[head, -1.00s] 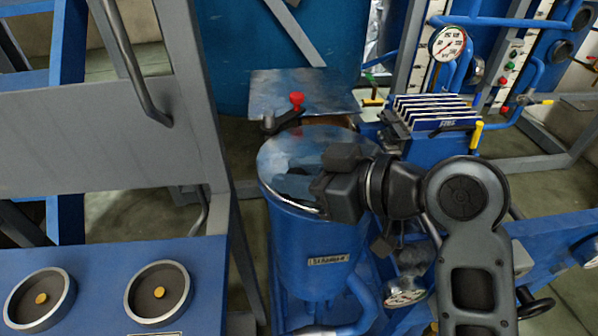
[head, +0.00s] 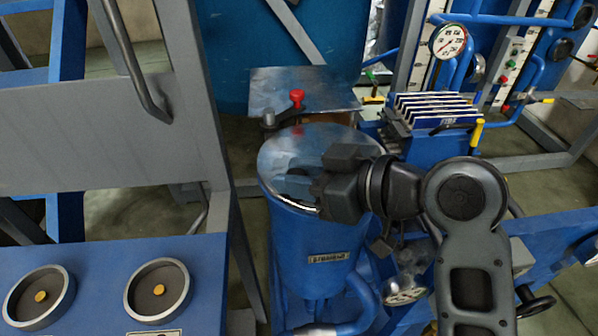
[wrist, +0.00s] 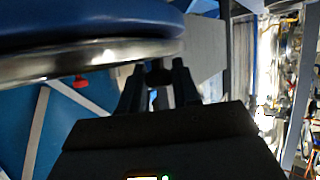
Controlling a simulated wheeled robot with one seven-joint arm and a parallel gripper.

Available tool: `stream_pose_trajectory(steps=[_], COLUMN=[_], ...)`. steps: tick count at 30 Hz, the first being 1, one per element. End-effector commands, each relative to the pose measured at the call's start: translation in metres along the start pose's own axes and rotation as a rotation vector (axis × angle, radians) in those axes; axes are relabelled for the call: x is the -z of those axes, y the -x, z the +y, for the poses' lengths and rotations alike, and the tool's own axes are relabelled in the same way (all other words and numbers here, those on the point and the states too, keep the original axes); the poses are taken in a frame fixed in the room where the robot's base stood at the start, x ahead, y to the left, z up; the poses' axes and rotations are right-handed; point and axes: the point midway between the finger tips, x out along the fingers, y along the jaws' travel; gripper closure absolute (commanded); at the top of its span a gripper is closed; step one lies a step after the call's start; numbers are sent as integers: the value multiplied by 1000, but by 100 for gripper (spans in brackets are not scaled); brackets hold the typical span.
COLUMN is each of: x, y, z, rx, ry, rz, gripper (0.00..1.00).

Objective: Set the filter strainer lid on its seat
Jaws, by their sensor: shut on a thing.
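The filter strainer is an upright blue vessel (head: 312,238) with a name plate, in the middle of the head view. The filter strainer lid (head: 300,143) is a shiny silvery disc at its top, with a bright rim on the near side. My gripper (head: 325,190) reaches over the lid's right side from the right. In the wrist view, my gripper (wrist: 158,75) is shut on a small dark part of the lid, beside a metal rim (wrist: 95,57). I cannot tell whether the lid lies flush on its seat.
A metal plate (head: 335,95) and a red-knobbed dark handle (head: 297,97) are behind the strainer. A grey frame (head: 110,140) and a blue panel with round fittings (head: 205,275) stand left. A finned blue unit (head: 435,120) and a gauge (head: 405,292) stand right.

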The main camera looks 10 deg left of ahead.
Motion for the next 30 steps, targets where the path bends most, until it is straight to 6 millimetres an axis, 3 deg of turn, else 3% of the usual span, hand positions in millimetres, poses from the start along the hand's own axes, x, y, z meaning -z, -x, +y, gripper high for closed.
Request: stream_pose_trajectory(steps=[2,3,12,22,30], x=[0,0,0,-1,-1], y=[0,0,0,6,48], z=[0,0,0,1,1], rx=[-1,-1,0,-1,-3], ry=[-2,-2,-1,-3,-2], rz=[-1,-1,0,-2,1], gripper=[100,67,39,39,39])
